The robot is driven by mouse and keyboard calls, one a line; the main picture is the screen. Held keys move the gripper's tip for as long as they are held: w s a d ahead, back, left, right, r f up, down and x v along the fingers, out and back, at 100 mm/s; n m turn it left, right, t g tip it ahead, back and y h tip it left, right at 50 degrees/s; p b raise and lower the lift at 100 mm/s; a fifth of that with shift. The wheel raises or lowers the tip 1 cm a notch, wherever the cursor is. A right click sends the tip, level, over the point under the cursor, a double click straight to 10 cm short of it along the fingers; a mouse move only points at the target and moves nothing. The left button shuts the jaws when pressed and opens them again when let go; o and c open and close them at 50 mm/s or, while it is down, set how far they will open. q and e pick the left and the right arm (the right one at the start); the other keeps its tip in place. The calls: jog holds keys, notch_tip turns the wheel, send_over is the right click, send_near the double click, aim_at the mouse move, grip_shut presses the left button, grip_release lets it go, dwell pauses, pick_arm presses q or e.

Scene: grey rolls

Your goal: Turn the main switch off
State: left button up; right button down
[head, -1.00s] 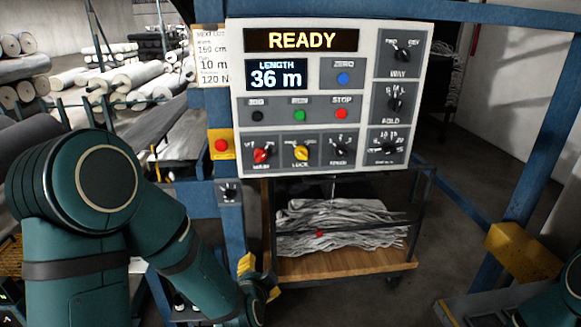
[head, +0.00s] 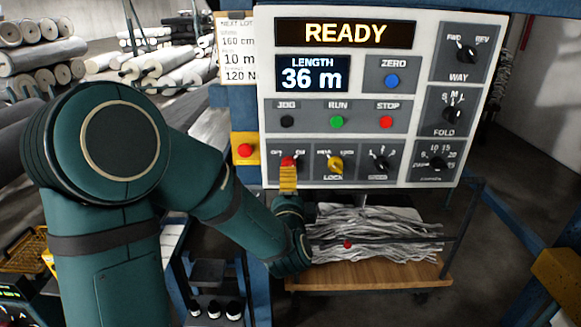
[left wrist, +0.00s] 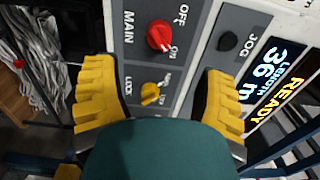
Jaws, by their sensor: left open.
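The main switch is a red rotary knob (head: 288,161) at the lower left of the control panel, partly covered by my gripper in the head view. In the left wrist view the red knob (left wrist: 160,35) sits beside the MAIN label, between OFF and ON, and its pointer appears turned toward ON. My left gripper (head: 288,180) is just below and in front of the knob. In the left wrist view its two yellow fingers (left wrist: 158,80) are spread wide and hold nothing; the knob is ahead, between their lines. My right gripper is out of view.
The yellow LOCK knob (head: 335,164) is close on the right of the main switch. A red button on a yellow box (head: 245,149) is on the left. The panel screen (head: 345,33) reads READY. A cart with grey strips (head: 375,230) stands below.

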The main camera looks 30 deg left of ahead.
aim_at(289, 164)
pick_arm(q)
jog(key=x, duration=1)
jog(key=shift+w, duration=0.1)
grip_shut()
